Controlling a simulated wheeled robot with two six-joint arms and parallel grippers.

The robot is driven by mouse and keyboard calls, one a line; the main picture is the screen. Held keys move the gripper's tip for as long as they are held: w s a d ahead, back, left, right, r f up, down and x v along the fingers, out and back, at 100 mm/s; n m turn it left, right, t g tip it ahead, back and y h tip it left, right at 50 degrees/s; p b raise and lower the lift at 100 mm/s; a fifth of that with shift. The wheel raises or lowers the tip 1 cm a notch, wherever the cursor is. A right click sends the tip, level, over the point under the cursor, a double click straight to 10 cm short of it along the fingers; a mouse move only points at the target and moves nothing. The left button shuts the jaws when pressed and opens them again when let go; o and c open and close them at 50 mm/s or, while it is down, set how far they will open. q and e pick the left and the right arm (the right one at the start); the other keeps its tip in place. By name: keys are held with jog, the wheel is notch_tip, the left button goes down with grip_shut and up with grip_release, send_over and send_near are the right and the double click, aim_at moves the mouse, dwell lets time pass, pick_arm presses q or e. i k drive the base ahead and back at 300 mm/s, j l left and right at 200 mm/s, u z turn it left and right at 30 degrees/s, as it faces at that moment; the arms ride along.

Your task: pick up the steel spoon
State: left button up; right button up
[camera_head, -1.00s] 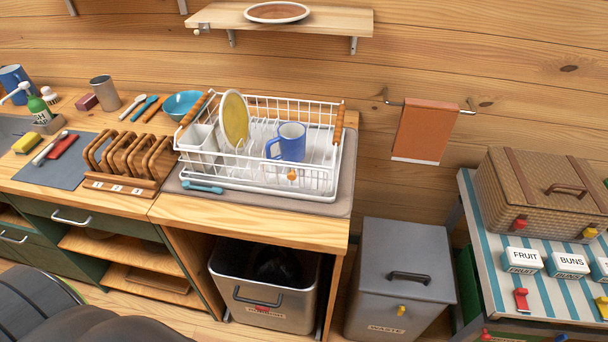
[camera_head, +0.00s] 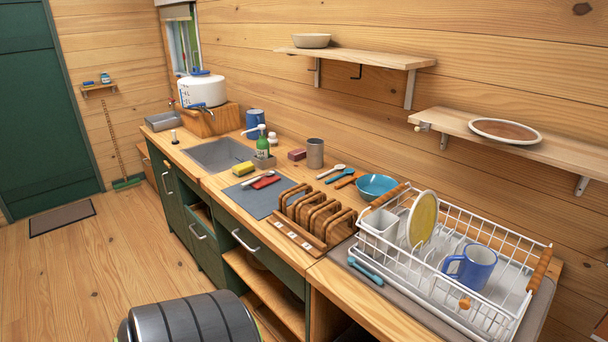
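Two pale spoon-shaped utensils show, and I cannot tell for sure which is the steel spoon. One pale spoon (camera_head: 331,171) lies on the wooden counter by the wall, right of the steel cup (camera_head: 315,153), beside a blue utensil (camera_head: 340,175) and a brown one (camera_head: 346,181). The other pale utensil (camera_head: 255,180) lies on the grey mat (camera_head: 252,200), beside a red item (camera_head: 266,182). Neither gripper is in view.
A wooden rack (camera_head: 318,215) stands right of the mat, and a white dish rack (camera_head: 420,268) with a plate and blue mug (camera_head: 470,268) further right. A turquoise bowl (camera_head: 378,187) is behind. The sink (camera_head: 222,153) is left. The floor at left is open.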

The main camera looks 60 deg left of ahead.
aim_at(269, 173)
jog(key=u, duration=2.25)
jog(key=i+j+z, duration=0.25)
jog(key=z, duration=0.25)
jog(key=i+j+z, duration=0.3)
jog(key=z, duration=0.2)
jog(key=j, duration=0.1)
